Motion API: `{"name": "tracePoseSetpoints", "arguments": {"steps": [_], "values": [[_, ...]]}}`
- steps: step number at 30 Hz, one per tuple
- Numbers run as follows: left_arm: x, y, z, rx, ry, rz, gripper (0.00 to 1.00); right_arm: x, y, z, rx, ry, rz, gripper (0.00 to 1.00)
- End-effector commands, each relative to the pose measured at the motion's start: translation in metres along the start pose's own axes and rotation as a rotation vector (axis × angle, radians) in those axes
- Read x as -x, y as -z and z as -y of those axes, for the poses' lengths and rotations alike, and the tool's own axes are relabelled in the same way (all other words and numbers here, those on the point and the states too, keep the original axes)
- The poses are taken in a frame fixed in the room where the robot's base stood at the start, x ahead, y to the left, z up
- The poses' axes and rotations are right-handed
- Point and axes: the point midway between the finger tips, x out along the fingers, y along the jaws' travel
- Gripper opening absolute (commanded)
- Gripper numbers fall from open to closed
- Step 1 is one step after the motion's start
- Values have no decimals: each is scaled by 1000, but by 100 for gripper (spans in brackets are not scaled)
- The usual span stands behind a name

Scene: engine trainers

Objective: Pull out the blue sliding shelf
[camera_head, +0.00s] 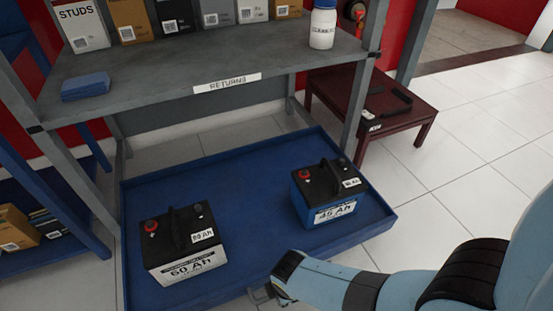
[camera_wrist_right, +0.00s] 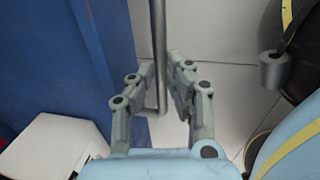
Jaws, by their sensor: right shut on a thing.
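The blue sliding shelf (camera_head: 255,190) is a low tray under the grey rack and carries two batteries. The 60 Ah battery (camera_head: 185,245) stands at its front left and the blue 45 Ah battery (camera_head: 328,192) at its right. My right gripper (camera_head: 266,291) is at the shelf's front edge. In the right wrist view the blue shelf (camera_wrist_right: 70,70) is at the left, and the gripper (camera_wrist_right: 162,88) is shut on a thin grey bar handle (camera_wrist_right: 159,35) running between its fingers. My left gripper is not in view.
The grey upper shelf (camera_head: 200,62) overhangs the blue shelf's rear, with boxes, a white bottle (camera_head: 322,28) and a blue block (camera_head: 86,87). A dark red low table (camera_head: 415,118) stands behind at the right. Tiled floor (camera_head: 440,210) is clear at the right.

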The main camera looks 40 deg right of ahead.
Motion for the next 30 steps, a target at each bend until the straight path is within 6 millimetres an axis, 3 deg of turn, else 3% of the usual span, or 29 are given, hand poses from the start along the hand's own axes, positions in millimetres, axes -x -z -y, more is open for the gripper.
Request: {"name": "tracePoseSetpoints", "arguments": {"steps": [8, 19, 20, 24, 30], "values": [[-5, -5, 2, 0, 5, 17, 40, 3, 1, 12, -1, -1, -1, 0], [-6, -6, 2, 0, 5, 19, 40, 2, 1, 13, -1, 0, -1, 0], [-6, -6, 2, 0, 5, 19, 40, 2, 1, 13, -1, 0, -1, 15], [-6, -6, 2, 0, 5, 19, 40, 2, 0, 13, -1, -1, -1, 34], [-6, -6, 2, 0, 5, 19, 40, 2, 0, 12, 0, -1, 0, 36]]}}
